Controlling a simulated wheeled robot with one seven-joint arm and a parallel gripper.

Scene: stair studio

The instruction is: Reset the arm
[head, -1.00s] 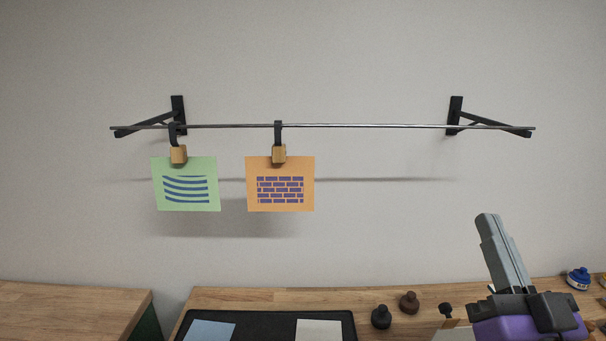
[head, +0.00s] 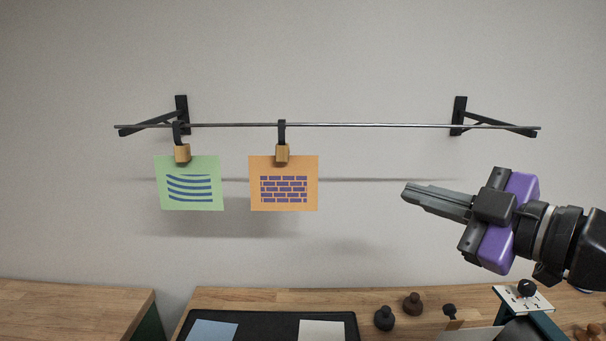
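My gripper (head: 406,192) is raised in front of the wall at the right and points left. Its grey fingers lie together, shut, with nothing visible between them. It is clear of the rail and the cards. A green card (head: 189,202) with blue curved lines hangs from the rail (head: 370,125) by a wooden clip (head: 182,153). An orange card (head: 311,190) with a purple brick pattern hangs to its right from another wooden clip (head: 282,153).
Below is a wooden worktop (head: 250,296) with a black tray (head: 272,320) holding a blue card (head: 212,331) and a pale card (head: 322,330). Dark knobs (head: 384,319) stand right of the tray. A white plate with a black knob (head: 523,298) stands under my arm. The wall between the orange card and my gripper is clear.

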